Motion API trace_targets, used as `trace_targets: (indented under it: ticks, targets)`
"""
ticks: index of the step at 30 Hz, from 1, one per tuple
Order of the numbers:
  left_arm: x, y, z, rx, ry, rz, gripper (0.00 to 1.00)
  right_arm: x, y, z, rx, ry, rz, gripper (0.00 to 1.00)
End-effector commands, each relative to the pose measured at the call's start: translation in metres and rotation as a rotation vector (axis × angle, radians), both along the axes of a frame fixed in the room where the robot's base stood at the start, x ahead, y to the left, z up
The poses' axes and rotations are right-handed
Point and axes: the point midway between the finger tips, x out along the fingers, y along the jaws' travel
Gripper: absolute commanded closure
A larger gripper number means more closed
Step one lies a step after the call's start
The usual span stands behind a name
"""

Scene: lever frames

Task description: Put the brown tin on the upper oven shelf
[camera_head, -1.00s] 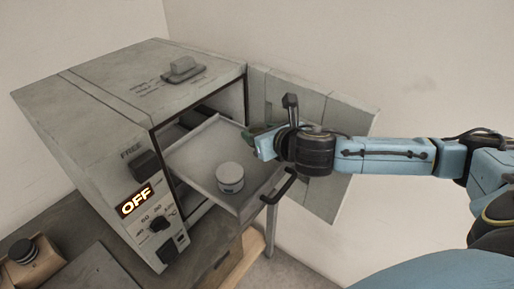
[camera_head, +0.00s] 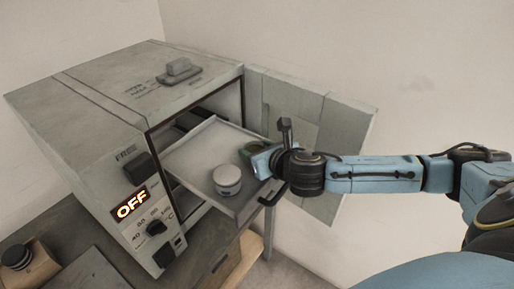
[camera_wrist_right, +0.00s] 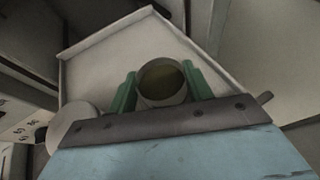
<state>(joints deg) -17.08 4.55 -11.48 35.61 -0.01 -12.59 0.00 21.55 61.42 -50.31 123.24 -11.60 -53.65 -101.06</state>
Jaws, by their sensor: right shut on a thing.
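My right gripper (camera_head: 250,153) hangs over the right part of the pulled-out upper oven shelf (camera_head: 192,160). In the right wrist view its green fingers (camera_wrist_right: 158,92) are shut on a round, open-topped tin (camera_wrist_right: 160,78) with a dull brown inside. In the head view the tin is mostly hidden by the gripper. The shelf spreads out behind the tin in the wrist view; I cannot tell whether the tin touches it. My left gripper is not in view.
A pale lidded tin (camera_head: 227,180) stands on the shelf near its front; it also shows in the wrist view (camera_wrist_right: 72,125). The oven (camera_head: 95,95) has its door (camera_head: 335,130) open on the right. A black handle (camera_head: 270,196) is at the shelf front. The shelf's rear left looks clear.

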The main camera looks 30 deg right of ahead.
Motion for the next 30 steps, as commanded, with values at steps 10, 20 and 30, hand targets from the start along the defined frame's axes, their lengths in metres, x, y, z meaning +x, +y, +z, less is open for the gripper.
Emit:
trace_targets:
  ticks: [10,20,30]
  targets:
    - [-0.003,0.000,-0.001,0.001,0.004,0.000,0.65,-0.001,0.000,-0.005,0.000,0.007,0.000,0.28]
    - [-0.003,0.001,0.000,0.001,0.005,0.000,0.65,-0.002,0.000,-0.003,0.000,0.011,0.000,0.28]
    - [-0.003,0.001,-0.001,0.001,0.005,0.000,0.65,-0.044,0.000,0.025,-0.002,0.007,0.002,0.28]
